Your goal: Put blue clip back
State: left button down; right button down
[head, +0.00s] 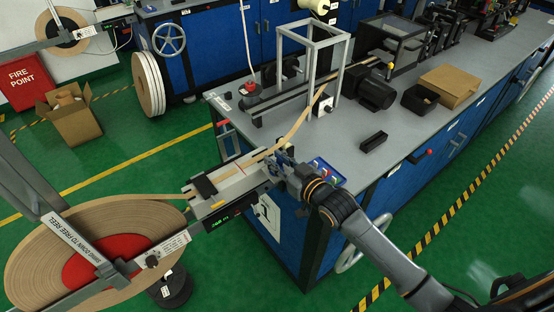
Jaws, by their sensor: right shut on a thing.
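My right gripper (281,163) is at the right end of the pale splice plate (238,178), its arm coming in from the lower right. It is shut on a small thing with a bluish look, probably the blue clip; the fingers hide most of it. I cannot tell whether the clip touches the tape or plate. A small blue tray (340,181) with red and pale items lies just right of the gripper on the bench corner. The brown tape (301,119) runs over the plate and up to the bench. My left gripper is not in view.
A large tape reel (35,250) stands at lower left. The grey bench (330,140) carries a metal frame (342,60), a dark motor (377,90), a small black box (374,141) and a cardboard box (450,84).

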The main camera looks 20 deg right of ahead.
jog(key=shift+a+f, duration=0.1)
jog(key=shift+f, duration=0.05)
jog(key=shift+f, duration=0.1)
jog(key=c, duration=1.2)
grip_release()
jog(key=shift+o, duration=0.2)
jog(key=shift+s, duration=0.15)
jog(key=b+v, duration=0.1)
jog(key=v, duration=1)
jog(key=shift+s, duration=0.35)
